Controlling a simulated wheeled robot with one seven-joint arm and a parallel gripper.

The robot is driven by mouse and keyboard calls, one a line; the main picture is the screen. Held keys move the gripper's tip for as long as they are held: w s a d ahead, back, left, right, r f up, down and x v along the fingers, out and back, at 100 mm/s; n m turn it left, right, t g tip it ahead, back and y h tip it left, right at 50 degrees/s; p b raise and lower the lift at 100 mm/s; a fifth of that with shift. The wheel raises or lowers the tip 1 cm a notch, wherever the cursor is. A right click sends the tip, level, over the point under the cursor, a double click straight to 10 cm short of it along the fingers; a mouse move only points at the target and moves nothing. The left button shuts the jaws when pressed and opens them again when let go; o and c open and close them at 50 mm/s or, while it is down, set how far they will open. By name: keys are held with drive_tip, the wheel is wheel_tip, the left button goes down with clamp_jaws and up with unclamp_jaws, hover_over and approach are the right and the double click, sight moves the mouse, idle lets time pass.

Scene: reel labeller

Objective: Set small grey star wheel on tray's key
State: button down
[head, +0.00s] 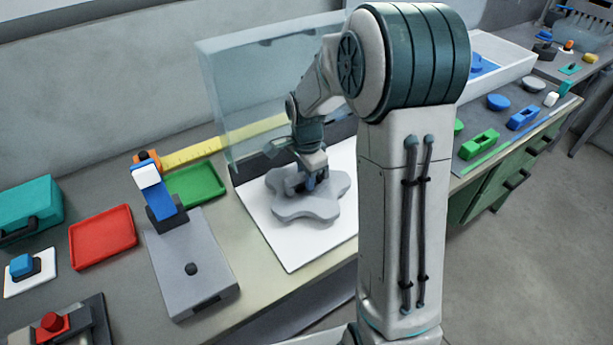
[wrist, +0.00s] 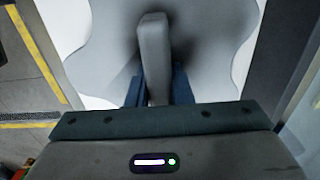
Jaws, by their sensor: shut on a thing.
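The grey star wheel (head: 312,208), with rounded lobes and a raised bar on top, is over a white tray-like panel (head: 290,252). My gripper (head: 309,184) reaches down from above and is shut on the wheel's bar. In the wrist view the bar (wrist: 153,50) stands between my blue fingers (wrist: 155,90), with the grey wheel body (wrist: 105,45) spread below it. I cannot tell whether the wheel touches the panel. No key shows; the wheel hides the panel's middle.
A clear upright guard (head: 235,95) stands behind the panel. To the left are a grey device with a blue lever (head: 190,265), a green tray (head: 195,185) and a red tray (head: 103,237). Coloured parts lie on the right bench, such as a green block (head: 480,144).

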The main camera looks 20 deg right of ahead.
drive_tip(key=shift+f, duration=0.2)
drive_tip(key=c, duration=1.3)
unclamp_jaws()
